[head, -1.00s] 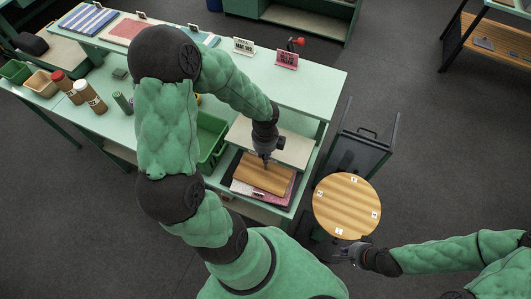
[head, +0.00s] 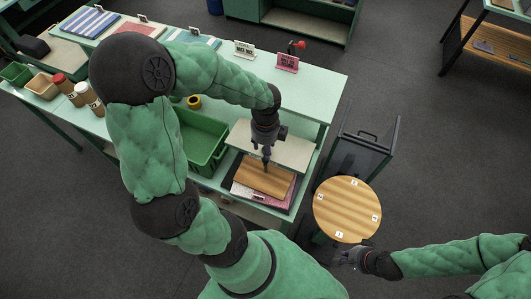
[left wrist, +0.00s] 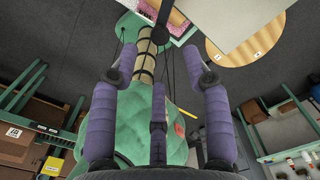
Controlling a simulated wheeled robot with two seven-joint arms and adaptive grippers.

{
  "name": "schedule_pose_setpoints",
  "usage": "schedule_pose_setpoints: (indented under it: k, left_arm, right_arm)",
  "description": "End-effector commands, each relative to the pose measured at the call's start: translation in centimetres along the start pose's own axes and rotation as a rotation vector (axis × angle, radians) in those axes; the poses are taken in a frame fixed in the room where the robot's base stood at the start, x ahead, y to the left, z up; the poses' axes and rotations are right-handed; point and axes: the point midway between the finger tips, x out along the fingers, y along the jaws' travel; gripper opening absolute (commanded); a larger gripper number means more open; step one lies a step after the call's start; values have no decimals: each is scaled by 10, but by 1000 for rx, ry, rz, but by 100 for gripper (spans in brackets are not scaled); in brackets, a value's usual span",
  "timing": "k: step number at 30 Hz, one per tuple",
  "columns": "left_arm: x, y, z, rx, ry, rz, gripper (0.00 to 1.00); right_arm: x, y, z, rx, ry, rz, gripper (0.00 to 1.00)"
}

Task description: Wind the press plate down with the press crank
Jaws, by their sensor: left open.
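My left gripper (head: 266,163) points down in front of a pale beige plate (head: 290,150) in the head view. Its fingertips overlap a wooden board (head: 270,182) there; I cannot tell the height between. The board lies on a stack of pink and dark sheets. In the left wrist view the purple fingers (left wrist: 160,115) are spread with nothing between them.
A round wooden table (head: 347,208) with small labels stands right of the bench. A dark cart (head: 358,155) is behind it. A green tub (head: 203,135) sits left of the beige plate. Sign cards line the bench's far edge. Open floor lies to the right.

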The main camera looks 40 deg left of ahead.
Motion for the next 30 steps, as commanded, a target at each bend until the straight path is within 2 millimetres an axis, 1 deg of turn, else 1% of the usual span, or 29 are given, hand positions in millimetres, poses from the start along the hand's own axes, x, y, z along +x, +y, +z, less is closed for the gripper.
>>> schedule_pose_setpoints:
  k: [1,3,6,10,15,30]
  left_arm:
    - [-11,-1,0,0,-2,-5,48]
    - [-22,-1,0,1,0,-5,48]
    - [-36,-1,0,1,-1,-2,48]
    - [-46,0,0,1,0,0,48]
    - [-50,0,0,1,1,0,48]
    - [-50,0,0,1,1,1,48]
  right_arm:
    - [0,0,0,0,0,0,0]
    - [0,0,0,0,0,0,0]
    - [0,0,0,0,0,0,0]
    - [0,0,0,0,0,0,0]
    - [0,0,0,0,0,0,0]
    - [0,0,0,0,0,0,0]
